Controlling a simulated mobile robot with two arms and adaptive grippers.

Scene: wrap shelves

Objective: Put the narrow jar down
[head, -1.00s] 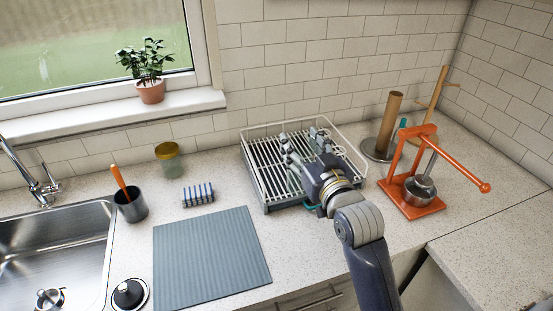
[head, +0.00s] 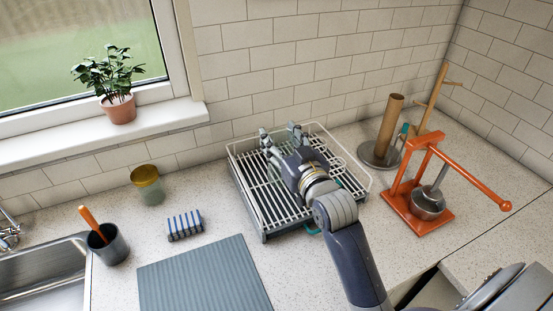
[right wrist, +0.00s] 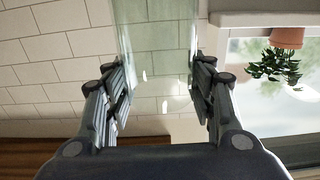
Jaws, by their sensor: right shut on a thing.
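My right gripper (head: 281,137) is over the back part of the white wire dish rack (head: 352,158), fingers pointing to the wall. In the right wrist view its fingers (right wrist: 160,88) are shut on a clear, faintly green glass thing (right wrist: 158,40), which I take for the narrow jar. In the head view the jar can hardly be made out. A glass jar with a gold lid (head: 147,176) stands apart on the counter, left of the rack. My left gripper is not in view.
A paper towel holder (head: 391,120) and orange press (head: 410,190) stand to the right. A potted plant (head: 120,107) is on the windowsill.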

